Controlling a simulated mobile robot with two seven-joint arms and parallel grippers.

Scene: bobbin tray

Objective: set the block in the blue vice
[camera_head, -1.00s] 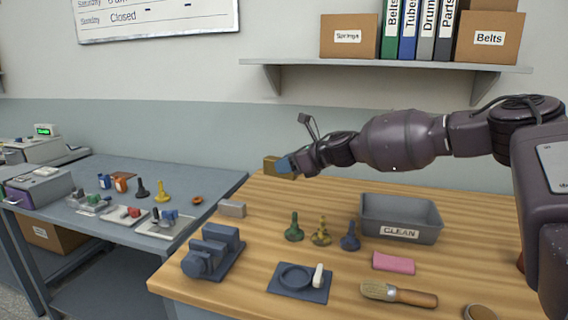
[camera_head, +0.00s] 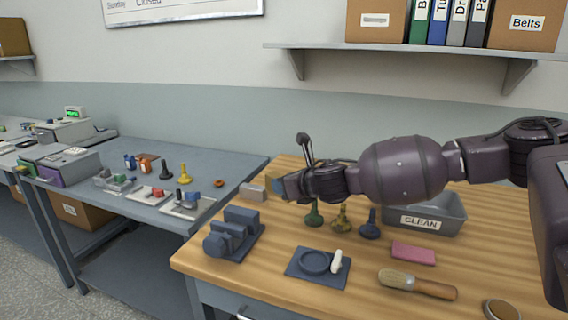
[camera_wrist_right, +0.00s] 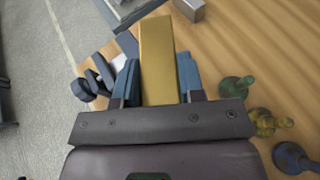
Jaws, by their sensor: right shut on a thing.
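My right gripper (camera_head: 276,187) is shut on a brass-yellow block (camera_wrist_right: 158,58). In the right wrist view the block stands out lengthwise between the two blue fingers; in the head view only a sliver of it shows at the fingertips. The blue vice (camera_head: 242,216) sits at the front left corner of the wooden bench, with the gripper above and behind it to the right. In the right wrist view the vice (camera_wrist_right: 80,89) is partly hidden by the left finger. The block is held apart from the vice. My left gripper is out of view.
A grey block (camera_head: 252,191) lies behind the vice. A dark plate (camera_head: 300,276), green (camera_head: 314,217), yellow and blue bobbin-like pieces, a pink block (camera_head: 413,253), a brush (camera_head: 417,285) and a grey CLEAN bin (camera_head: 436,229) occupy the bench. A grey side table (camera_head: 92,207) stands left.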

